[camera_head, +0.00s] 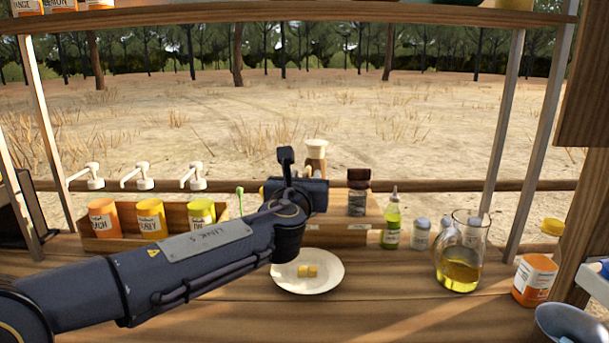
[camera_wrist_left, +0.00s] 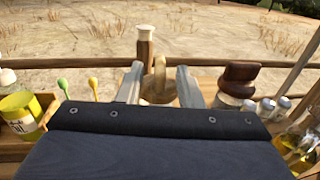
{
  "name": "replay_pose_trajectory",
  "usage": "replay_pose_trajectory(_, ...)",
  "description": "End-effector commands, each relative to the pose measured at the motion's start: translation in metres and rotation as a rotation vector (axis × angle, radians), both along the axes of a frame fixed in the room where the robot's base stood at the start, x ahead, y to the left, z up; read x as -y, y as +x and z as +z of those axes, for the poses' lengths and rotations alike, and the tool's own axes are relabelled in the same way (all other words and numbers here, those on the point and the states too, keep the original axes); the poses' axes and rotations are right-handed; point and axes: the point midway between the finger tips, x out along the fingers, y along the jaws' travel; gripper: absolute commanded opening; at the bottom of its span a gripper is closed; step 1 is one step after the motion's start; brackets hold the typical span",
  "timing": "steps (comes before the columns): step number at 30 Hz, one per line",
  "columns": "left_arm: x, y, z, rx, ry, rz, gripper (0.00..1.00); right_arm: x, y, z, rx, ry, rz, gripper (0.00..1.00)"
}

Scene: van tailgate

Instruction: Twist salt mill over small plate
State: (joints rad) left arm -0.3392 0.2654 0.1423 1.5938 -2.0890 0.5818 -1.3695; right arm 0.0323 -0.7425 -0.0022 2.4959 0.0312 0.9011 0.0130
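My left gripper (camera_head: 300,170) reaches out over the wooden riser behind the plate. In the left wrist view its two fingers (camera_wrist_left: 160,78) stand apart, one on each side of a brown, wood-coloured piece (camera_wrist_left: 159,72); gaps show beside its narrow upper part, and contact lower down is unclear. A wooden mill with a white top (camera_head: 316,152) stands upright just beyond; it also shows in the left wrist view (camera_wrist_left: 145,48). I cannot tell which is the salt mill. My right gripper is not in view.
A dark-topped jar (camera_head: 358,192) stands right of the gripper. A green bottle (camera_head: 391,220), shakers (camera_head: 421,234), an oil jug (camera_head: 460,265) and an orange container (camera_head: 535,279) fill the right. A crate (camera_head: 110,243) holds cans at left.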

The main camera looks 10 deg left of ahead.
Motion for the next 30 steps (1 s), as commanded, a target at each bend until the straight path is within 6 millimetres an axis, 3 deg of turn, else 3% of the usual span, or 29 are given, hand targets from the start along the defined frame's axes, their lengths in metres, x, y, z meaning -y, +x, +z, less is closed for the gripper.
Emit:
replay_pose_trajectory(6,-0.001,0.024,0.000,0.000,0.000,0.001,0.33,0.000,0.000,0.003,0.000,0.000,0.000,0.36)
replay_pose_trajectory(15,-0.001,0.027,0.000,0.000,-0.001,0.001,0.33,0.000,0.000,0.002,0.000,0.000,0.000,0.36)
replay_pose_trajectory(23,-0.001,0.027,0.000,0.000,-0.001,0.001,0.01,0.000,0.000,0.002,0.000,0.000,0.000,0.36)
replay_pose_trajectory(30,-0.001,0.027,0.000,0.000,-0.001,-0.002,0.00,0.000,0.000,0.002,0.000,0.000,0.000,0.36)
